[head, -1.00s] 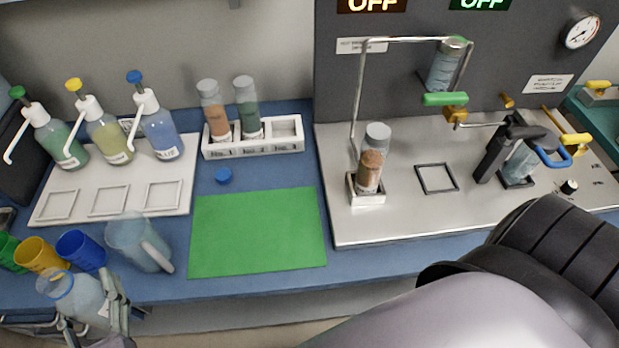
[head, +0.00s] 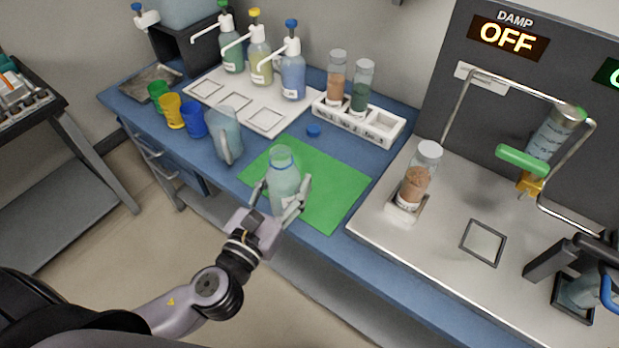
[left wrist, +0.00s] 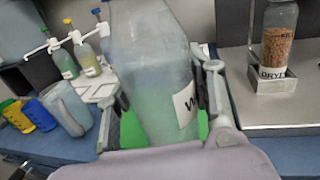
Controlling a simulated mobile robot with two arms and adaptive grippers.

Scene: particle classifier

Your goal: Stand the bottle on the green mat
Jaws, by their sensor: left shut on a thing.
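The bottle (head: 284,186) is clear and pale with an open top and a white label. My left gripper (head: 280,197) is shut on it and holds it upright. In the head view the bottle overlaps the front-left part of the green mat (head: 335,194); whether its base touches the mat is hidden by the gripper. In the left wrist view the bottle (left wrist: 155,70) stands large between the fingers (left wrist: 165,105), slightly tilted in the picture, with green mat showing behind it. My right gripper is not in view.
A clear jug (head: 226,135) stands left of the mat, beside blue (head: 192,120), yellow and green cups. A white vial rack (head: 362,122) stands at the back. A metal plate with a jar (head: 417,172) is to the right.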

